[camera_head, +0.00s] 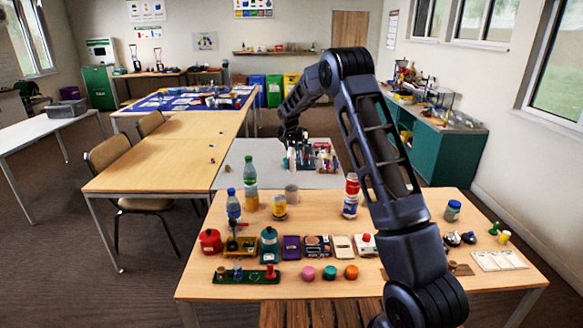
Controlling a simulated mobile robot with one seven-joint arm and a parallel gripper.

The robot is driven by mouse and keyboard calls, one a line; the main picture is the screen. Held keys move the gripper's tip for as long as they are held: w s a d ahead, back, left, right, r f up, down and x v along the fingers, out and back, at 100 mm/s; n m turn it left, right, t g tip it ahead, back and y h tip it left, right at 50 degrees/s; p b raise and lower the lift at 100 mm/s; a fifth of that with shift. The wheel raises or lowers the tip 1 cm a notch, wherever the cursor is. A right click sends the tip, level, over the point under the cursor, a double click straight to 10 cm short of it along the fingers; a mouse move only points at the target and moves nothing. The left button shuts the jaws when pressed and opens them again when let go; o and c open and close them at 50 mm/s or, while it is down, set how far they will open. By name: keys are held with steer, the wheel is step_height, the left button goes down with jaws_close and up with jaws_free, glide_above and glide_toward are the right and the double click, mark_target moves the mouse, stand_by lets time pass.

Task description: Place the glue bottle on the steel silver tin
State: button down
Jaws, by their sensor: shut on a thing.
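My gripper (292,139) is at the end of my outstretched arm, low over the grey table section, at the left side of a cluster of small items. A plain grey cylinder (291,192), which looks like the silver tin, stands near the back edge of the near table, nearer to me than my gripper. A white bottle with red parts (350,197) stands to its right, partly beside my arm. I cannot tell for sure which thing is the glue bottle.
The cluster of upright items (320,157) stands on the grey table section (240,155). The near wooden table (205,288) holds a tall green bottle (250,172), a blue bottle (233,205), a yellow jar (279,208), and several boxes and pots. The long table (160,165) at left is mostly clear.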

mark_target(291, 165)
step_height(291, 165, down, 10)
stand_by(0.6)
steer(key=shift+f, duration=0.1)
steer(key=c, duration=1)
jaws_free()
steer(key=shift+o, duration=0.2)
